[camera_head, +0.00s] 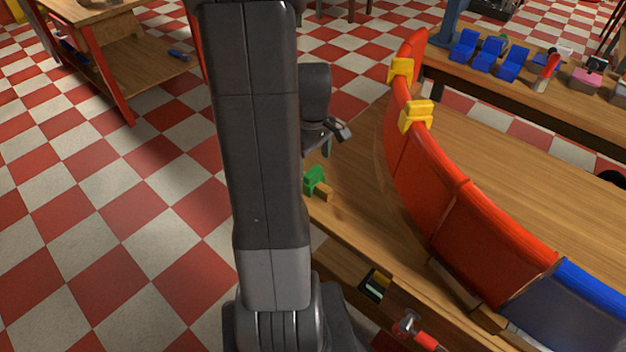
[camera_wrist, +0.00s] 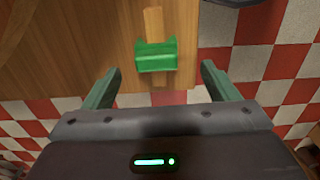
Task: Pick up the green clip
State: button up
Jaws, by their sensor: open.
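The green clip (camera_head: 314,180) sits on a small wooden block near the left edge of the wooden workbench (camera_head: 340,222) in the head view. In the wrist view the green clip (camera_wrist: 156,56) lies across a wooden strip (camera_wrist: 153,20), close to the bench edge. My gripper (camera_wrist: 159,80) is open, with one greenish finger on each side of the clip in the picture and nothing between them. In the head view my gripper (camera_head: 322,145) shows above and beyond the clip, partly hidden by my arm.
A curved red duct wall (camera_head: 440,190) with a blue end section (camera_head: 590,305) stands on the bench. Two yellow clips (camera_head: 416,115) sit on its rim. A red-handled tool (camera_head: 420,335) lies below the bench's front edge. Several blue bins (camera_head: 488,54) stand on a back bench.

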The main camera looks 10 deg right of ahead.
aim_at(313, 180)
notch_tip(313, 180, down, 3)
jog(key=shift+w+r, duration=0.1)
jog(key=shift+w, duration=0.05)
jog(key=shift+f, duration=0.5)
jog(key=f+b, duration=0.1)
jog(key=f, duration=0.4)
jog(key=shift+w, duration=0.2)
jog(key=c, duration=1.1)
